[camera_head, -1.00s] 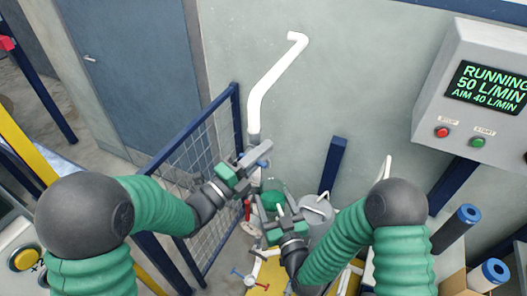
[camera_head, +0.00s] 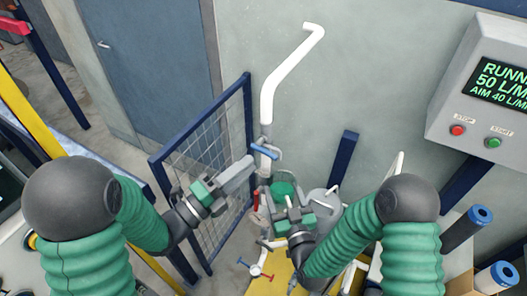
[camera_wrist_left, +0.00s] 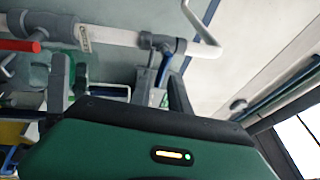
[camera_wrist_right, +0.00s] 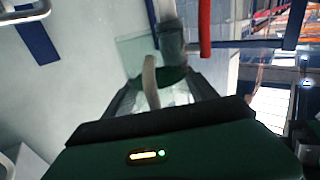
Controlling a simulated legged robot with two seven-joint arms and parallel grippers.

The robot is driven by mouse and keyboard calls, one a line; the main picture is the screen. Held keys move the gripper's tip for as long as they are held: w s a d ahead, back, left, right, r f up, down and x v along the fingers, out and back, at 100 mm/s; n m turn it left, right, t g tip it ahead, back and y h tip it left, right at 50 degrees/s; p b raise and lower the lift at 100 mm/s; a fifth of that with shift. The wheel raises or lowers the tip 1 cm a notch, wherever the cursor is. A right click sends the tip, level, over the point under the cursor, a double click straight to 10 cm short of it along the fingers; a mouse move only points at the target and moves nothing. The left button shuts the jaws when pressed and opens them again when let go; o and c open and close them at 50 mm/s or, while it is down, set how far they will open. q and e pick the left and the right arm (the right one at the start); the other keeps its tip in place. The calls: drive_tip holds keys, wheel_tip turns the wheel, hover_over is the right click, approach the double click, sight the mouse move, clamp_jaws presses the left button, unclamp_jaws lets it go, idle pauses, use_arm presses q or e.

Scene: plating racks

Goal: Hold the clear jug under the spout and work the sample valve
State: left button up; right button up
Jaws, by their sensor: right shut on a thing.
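The blue sample valve handle (camera_head: 265,152) sits on the grey valve body below the white pipe (camera_head: 268,100); it also shows in the left wrist view (camera_wrist_left: 164,68). My left gripper (camera_head: 246,172) is open and empty, just left of the handle, its fingers spread apart in the left wrist view (camera_wrist_left: 118,95). My right gripper (camera_head: 294,210) is shut on the pale handle of the clear jug (camera_head: 284,187).
A red handle (camera_head: 256,201) hangs beside the pipe. A blue mesh fence (camera_head: 205,165) stands left. A grey lidded vessel (camera_head: 325,215) is right of the jug. The control panel (camera_head: 490,90) reads RUNNING, 50 L/MIN, partly cut off. Yellow platform (camera_head: 270,280) lies below.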

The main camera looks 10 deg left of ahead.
sight(270, 154)
use_arm(q)
drive_tip(key=shift+v, duration=1.15)
drive_tip(key=shift+o, duration=1.3)
drive_tip(key=shift+d+r+m+g, duration=0.4)
drive_tip(key=shift+r+g, duration=0.2)
drive_tip(key=shift+g, duration=0.1)
drive_tip(key=shift+g+y, duration=0.4)
drive_tip(key=shift+y, duration=0.2)
drive_tip(key=x, duration=1.1)
drive_tip(key=shift+w+d+r, duration=0.1)
drive_tip(key=shift+d+r, duration=0.3)
drive_tip(key=shift+f, duration=0.1)
clamp_jaws()
